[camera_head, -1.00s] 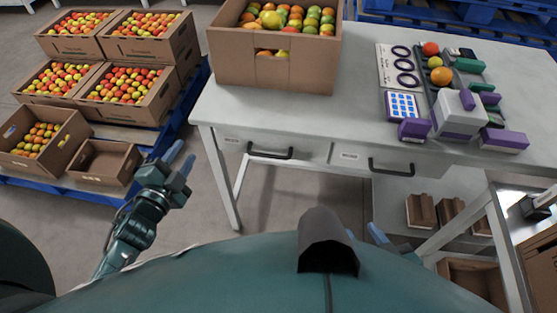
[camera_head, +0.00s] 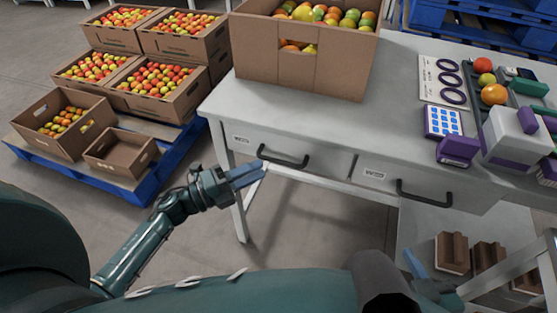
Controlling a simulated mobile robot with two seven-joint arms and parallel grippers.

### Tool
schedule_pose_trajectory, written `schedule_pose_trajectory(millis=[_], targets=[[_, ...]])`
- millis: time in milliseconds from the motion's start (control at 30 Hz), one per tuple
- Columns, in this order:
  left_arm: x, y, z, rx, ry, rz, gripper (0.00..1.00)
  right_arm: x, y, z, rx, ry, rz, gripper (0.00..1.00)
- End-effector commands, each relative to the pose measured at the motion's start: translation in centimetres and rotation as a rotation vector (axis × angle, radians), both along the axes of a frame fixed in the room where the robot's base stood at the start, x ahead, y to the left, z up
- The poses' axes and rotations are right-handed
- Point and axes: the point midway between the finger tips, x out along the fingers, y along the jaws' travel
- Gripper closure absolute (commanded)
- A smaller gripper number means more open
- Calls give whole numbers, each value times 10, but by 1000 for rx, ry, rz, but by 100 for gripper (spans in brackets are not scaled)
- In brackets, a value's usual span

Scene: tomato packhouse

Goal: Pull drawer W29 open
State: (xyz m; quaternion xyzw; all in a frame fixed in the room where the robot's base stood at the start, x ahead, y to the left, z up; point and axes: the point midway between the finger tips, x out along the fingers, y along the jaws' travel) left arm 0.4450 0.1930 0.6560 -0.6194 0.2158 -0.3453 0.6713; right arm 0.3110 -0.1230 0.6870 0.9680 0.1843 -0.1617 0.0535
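Two grey drawers sit side by side under the tabletop: a left drawer (camera_head: 330,170) and a right drawer (camera_head: 475,197). Both look shut. Each has a dark bar handle, the left handle (camera_head: 284,160) and the right handle (camera_head: 424,197), and a small label too small to read, so I cannot tell which is W29. My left gripper (camera_head: 262,171) is just left of and below the left handle, apparently apart from it, with its blue fingers slightly apart and empty.
A cardboard box of tomatoes (camera_head: 300,70) stands on the white table (camera_head: 400,110). A keypad (camera_head: 443,121) and a purple-and-white device (camera_head: 515,140) are at the right. Table leg (camera_head: 238,215) is near my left gripper. Tomato crates on a blue pallet (camera_head: 150,187) stand left.

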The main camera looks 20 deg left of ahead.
Motion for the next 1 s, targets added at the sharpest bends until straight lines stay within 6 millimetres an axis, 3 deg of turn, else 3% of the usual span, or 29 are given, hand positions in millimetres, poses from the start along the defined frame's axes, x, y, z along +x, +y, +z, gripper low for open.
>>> schedule_pose_trajectory(millis=[300,733,1000], targets=[[36,-40,7,-3,0,0,67,0,1,-3,-5,1,3,64],[44,-48,9,-1,2,1,67,0,1,-3,-5,3,4,64],[43,-48,9,-1,2,1,88,0,1,-3,-5,4,5,64]])
